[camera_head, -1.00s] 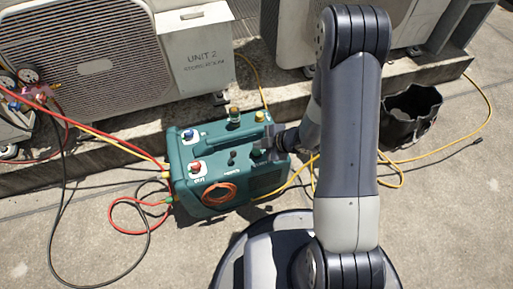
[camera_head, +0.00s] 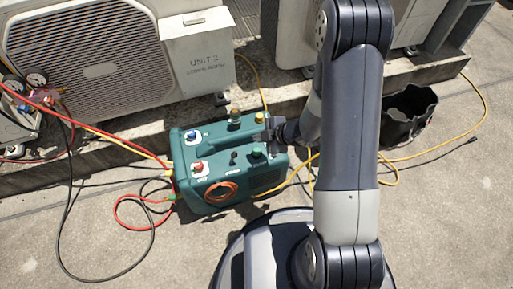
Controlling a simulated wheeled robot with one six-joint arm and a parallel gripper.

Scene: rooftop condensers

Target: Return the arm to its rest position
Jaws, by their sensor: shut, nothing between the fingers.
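My arm (camera_head: 350,130) rises from my base at the bottom and bends over at the top of the view. Its far end comes down on the left behind the upper link. My gripper (camera_head: 271,134) is shut and empty, small in the view, at the right end of the green recovery machine (camera_head: 215,165). It overlaps the machine's top right edge in the picture; I cannot tell whether it touches. A green knob (camera_head: 256,153) shows just below the gripper, and a yellow-capped fitting (camera_head: 259,118) just above it.
Red, yellow and black hoses run from the machine to gauges (camera_head: 37,79) at the left. A condenser unit (camera_head: 95,60) stands behind on a concrete ledge. A black bucket (camera_head: 408,118) and a yellow cord (camera_head: 440,151) lie right of my arm. Bare floor is at lower left.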

